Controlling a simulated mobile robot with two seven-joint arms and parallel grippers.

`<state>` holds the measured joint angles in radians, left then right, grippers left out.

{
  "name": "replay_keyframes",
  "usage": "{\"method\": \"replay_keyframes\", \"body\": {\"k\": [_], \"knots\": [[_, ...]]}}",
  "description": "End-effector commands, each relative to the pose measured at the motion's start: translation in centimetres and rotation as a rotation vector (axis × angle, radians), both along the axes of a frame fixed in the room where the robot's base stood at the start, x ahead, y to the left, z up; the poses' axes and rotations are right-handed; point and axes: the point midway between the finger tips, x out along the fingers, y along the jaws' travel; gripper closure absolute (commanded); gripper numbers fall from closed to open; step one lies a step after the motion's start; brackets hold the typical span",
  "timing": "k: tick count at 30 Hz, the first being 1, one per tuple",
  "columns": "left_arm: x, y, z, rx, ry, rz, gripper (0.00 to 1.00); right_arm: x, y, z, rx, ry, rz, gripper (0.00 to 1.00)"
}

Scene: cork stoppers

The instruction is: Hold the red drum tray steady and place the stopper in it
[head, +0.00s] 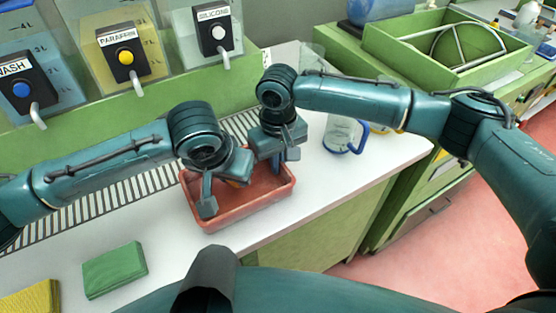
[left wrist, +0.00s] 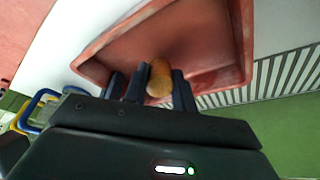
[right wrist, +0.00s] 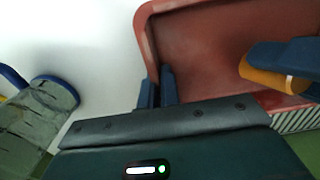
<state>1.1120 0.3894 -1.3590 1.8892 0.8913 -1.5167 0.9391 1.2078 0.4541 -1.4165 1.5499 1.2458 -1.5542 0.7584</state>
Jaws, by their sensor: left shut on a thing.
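The red drum tray (head: 243,215) sits on the white counter, and its inside fills much of the left wrist view (left wrist: 200,45). My left gripper (head: 226,190) is over the tray, shut on a brown cork stopper (left wrist: 160,78). The stopper shows at the right of the right wrist view (right wrist: 270,78), beside a blue fingertip; in the head view it is mostly hidden by the gripper. My right gripper (right wrist: 158,88) is at the tray's right side, its fingers close together with the tray wall between them. The stopper's height above the tray floor is hard to judge.
A clear mug with a blue handle (head: 343,134) stands right of the tray. Dispensers with taps (head: 126,57) line the back, above a slatted drain grille (head: 90,185). A green pad (head: 115,270) and yellow pad (head: 32,299) lie front left. The counter edge is close in front.

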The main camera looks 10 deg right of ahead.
Motion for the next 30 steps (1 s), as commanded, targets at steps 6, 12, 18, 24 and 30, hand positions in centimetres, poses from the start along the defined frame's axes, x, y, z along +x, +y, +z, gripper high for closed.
{"method": "replay_keyframes", "body": {"k": [6, 12, 18, 24, 30], "knots": [[0.0, 0.0, -0.2, 0.000, -0.001, 0.000, 0.94, 0.0, 0.0, 0.0, 0.000, 0.000, 0.000, 1.00], [0.0, 0.0, -0.2, 0.001, 0.000, 0.000, 0.66, 0.0, 0.0, 0.0, 0.000, 0.000, 0.000, 1.00], [0.0, 0.0, -0.2, 0.000, 0.000, 0.000, 0.50, 0.0, 0.0, 0.0, 0.000, 0.000, 0.000, 1.00], [0.0, 0.0, -0.2, 0.000, 0.000, 0.000, 0.48, 0.0, 0.0, 0.0, 0.000, 0.000, 0.000, 1.00], [-0.3, 0.1, 0.9, -0.003, -0.001, -0.001, 0.48, 0.0, 0.0, 0.0, 0.000, 0.000, 0.000, 1.00]]}}
